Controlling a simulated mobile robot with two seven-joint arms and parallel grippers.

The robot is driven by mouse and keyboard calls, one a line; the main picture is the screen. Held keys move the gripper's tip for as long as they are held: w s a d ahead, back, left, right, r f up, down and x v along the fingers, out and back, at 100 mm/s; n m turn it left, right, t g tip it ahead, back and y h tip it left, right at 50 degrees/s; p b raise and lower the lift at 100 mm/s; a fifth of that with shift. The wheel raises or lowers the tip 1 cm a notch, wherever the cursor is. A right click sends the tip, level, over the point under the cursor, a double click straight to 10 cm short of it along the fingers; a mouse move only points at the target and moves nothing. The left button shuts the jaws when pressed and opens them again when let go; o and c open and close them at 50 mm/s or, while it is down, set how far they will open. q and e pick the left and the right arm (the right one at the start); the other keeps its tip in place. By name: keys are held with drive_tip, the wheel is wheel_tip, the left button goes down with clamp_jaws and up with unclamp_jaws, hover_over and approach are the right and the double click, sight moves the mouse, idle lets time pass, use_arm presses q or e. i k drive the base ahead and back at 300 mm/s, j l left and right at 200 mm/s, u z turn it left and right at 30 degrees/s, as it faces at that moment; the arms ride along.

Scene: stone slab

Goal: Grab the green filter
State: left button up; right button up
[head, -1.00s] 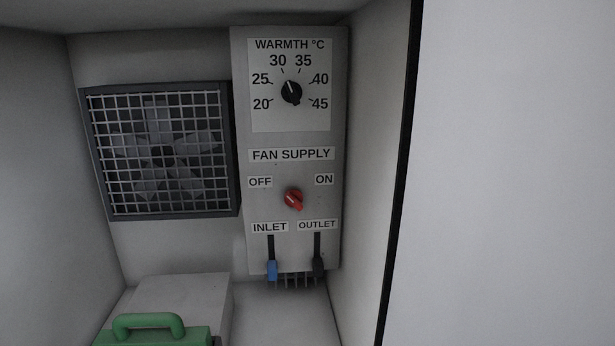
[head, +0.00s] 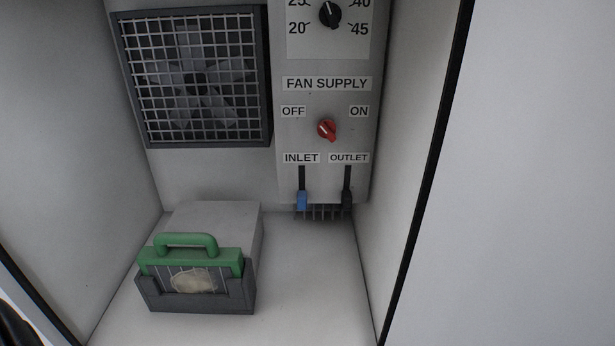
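The green filter (head: 191,257) sits upright in a dark grey holder (head: 197,299) at the lower left of the head view. Its green handle (head: 186,240) arches up from the top of its frame. A beige patch shows behind the wires of its front face. The holder is at the front of a pale block (head: 216,222) on the cabinet floor. Neither gripper is in view. A dark shape at the bottom left corner is too cut off to identify.
A caged fan (head: 198,78) is on the back wall. The cabinet floor (head: 310,270) is clear right of the holder. Walls with dark edges stand on both sides.

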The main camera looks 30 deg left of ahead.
sight(183, 270)
drive_tip(key=j+u, duration=0.15)
drive_tip(key=u, duration=0.25)
drive_tip(key=j+u, duration=0.15)
drive_tip(key=u, duration=0.2)
drive_tip(key=j+u, duration=0.1)
drive_tip(key=u, duration=0.3)
drive_tip(key=j+u, duration=0.15)
drive_tip(key=u, duration=0.25)
